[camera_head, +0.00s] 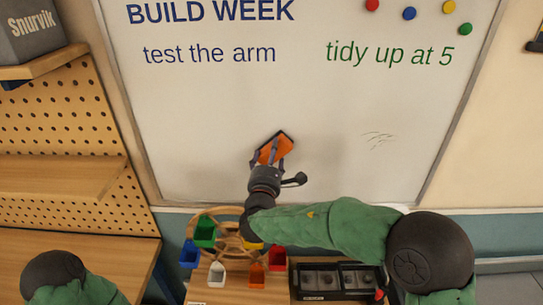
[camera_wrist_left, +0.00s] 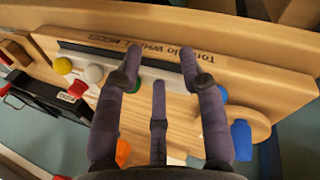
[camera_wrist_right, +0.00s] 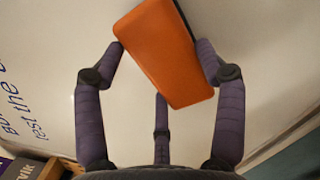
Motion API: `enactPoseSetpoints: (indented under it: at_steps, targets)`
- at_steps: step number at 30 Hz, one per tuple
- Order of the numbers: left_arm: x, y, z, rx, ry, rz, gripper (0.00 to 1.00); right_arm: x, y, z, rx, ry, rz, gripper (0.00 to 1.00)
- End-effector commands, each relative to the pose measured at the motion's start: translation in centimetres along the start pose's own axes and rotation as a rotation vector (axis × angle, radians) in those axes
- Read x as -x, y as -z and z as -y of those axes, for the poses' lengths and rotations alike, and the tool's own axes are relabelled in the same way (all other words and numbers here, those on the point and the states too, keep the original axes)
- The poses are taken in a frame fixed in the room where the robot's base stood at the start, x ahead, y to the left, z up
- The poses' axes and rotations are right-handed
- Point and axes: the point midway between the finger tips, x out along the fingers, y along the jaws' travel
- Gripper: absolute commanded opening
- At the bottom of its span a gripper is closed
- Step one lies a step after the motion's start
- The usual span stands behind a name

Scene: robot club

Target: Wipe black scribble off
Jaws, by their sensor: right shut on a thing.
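The whiteboard (camera_head: 210,120) fills the middle of the head view. A small, faint black scribble (camera_head: 378,139) is on its lower right part. My right gripper (camera_head: 273,157) is shut on an orange eraser with a dark edge (camera_head: 268,150). It holds the eraser at the lower middle of the board, left of the scribble; I cannot tell whether the eraser touches the board. The right wrist view shows the orange eraser (camera_wrist_right: 165,50) between the fingers. My left gripper (camera_wrist_left: 162,55) is open and empty above a wooden stand (camera_wrist_left: 250,60); its fingers are outside the head view.
Blue and green writing (camera_head: 210,30) and several round magnets (camera_head: 409,13) are at the board's top. Below stand a wooden wheel with coloured cups (camera_head: 205,230) and a black tray (camera_head: 335,278). A pegboard with shelves (camera_head: 60,120) is at left.

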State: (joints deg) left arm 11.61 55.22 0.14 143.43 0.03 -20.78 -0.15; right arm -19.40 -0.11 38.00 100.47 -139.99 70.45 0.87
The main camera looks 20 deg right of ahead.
Motion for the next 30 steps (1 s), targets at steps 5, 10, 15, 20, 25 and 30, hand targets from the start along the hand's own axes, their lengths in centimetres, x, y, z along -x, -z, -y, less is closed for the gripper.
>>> enactPoseSetpoints:
  at_steps: [5, 10, 15, 20, 25, 30]
  targets:
    - [-0.7, 0.0, 0.3, -0.001, 0.000, -0.001, 0.40, 1.4, -0.1, 0.0, -0.002, -0.003, 0.000, 0.45]
    - [-1.4, 0.1, 0.5, 0.000, 0.000, -0.001, 0.40, 2.9, -0.3, 0.1, -0.001, -0.003, -0.001, 0.45]
    - [-2.1, 0.0, 0.7, 0.003, 0.001, 0.002, 0.40, 4.3, -0.5, 0.1, -0.002, -0.002, 0.000, 0.45]
    - [-2.4, 0.0, 0.9, 0.006, 0.001, 0.003, 0.40, 5.5, -0.7, 0.1, 0.000, -0.002, -0.001, 0.45]
    - [-2.5, -0.1, 0.9, 0.007, 0.001, 0.005, 0.40, 5.8, -0.8, 0.1, 0.000, -0.001, 0.000, 0.45]
    - [-2.5, -0.2, 0.9, 0.008, 0.001, 0.007, 0.40, 5.8, -0.8, 0.1, 0.000, -0.001, 0.000, 0.45]
